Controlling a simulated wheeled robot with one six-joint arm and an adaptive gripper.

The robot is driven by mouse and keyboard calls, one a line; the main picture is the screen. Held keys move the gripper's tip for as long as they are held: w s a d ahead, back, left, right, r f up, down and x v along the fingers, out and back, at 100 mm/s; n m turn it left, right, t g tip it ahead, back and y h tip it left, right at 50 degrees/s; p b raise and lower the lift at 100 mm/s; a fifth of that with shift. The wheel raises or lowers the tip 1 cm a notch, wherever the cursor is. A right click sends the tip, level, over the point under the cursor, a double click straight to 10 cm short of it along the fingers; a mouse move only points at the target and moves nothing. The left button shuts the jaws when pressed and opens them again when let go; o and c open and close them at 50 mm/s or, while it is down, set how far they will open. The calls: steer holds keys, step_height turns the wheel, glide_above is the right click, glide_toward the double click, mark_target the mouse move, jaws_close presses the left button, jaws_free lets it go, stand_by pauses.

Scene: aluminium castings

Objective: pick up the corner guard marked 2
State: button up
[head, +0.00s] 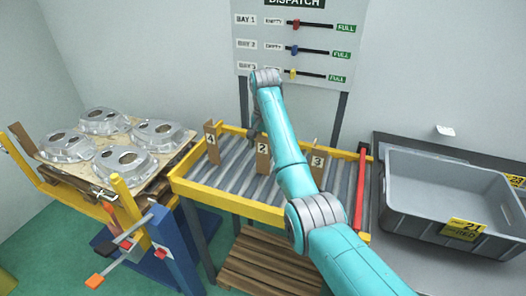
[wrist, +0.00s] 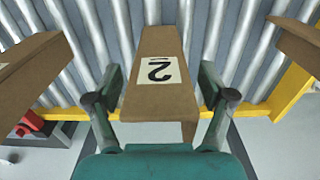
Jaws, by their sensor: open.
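The corner guard marked 2 (head: 262,156) is a brown angled piece standing on the roller conveyor, partly hidden by my arm in the head view. In the wrist view the guard marked 2 (wrist: 157,97) shows its white label upside down. My gripper (wrist: 160,78) is open, with one finger on each side of this guard. Gaps show between the fingers and the guard's sides, and nothing is gripped. In the head view my gripper (head: 257,128) is small and mostly hidden behind my arm.
The guards marked 4 (head: 212,146) and 3 (head: 316,166) stand on the conveyor (head: 190,181) on either side. Its yellow rails and a red bar (head: 360,188) edge it. A grey crate (head: 435,168) is at right; several castings (head: 66,146) lie on a pallet at left.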

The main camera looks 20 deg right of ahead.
steer(key=shift+f, duration=0.45)
steer(key=c, duration=1)
steer(key=shift+c, duration=0.2)
